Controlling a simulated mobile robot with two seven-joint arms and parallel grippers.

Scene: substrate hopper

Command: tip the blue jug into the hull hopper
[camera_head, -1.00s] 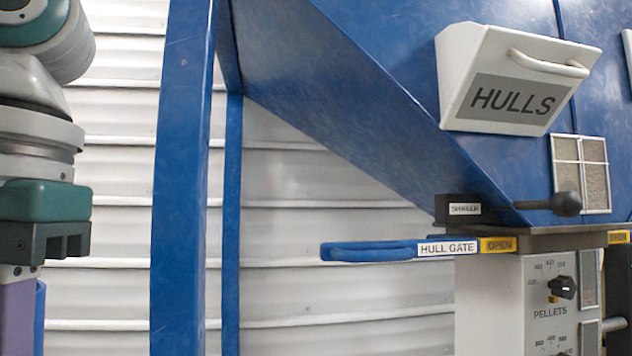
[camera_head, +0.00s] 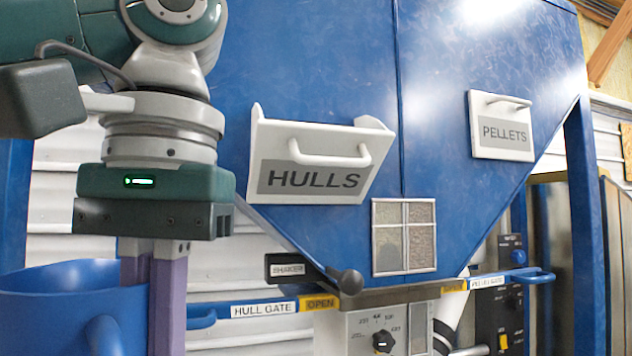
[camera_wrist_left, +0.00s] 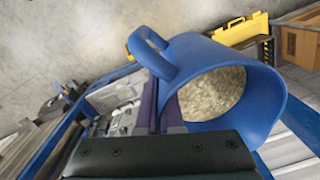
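The blue jug (camera_head: 60,315) is at the lower left of the head view, its top in sight and its lower part cut off. The left wrist view shows the jug (camera_wrist_left: 272,105) from above, its handle at the upper left and pale granular material (camera_wrist_left: 215,93) inside. My left gripper (camera_head: 153,320) points down with its purple fingers close together, apparently shut on the jug's rim wall. The white HULLS hatch (camera_head: 320,150) on the blue hopper (camera_head: 300,50) leans outward at the top, right of my gripper and higher than the jug. My right gripper is out of view.
A PELLETS hatch (camera_head: 501,125) sits further right. Below the HULLS hatch are a window (camera_head: 404,236), a SHAKER lever (camera_head: 347,281) and the hull gate handle (camera_head: 262,309) beside an OPEN label. A blue post (camera_head: 582,220) stands at the right.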

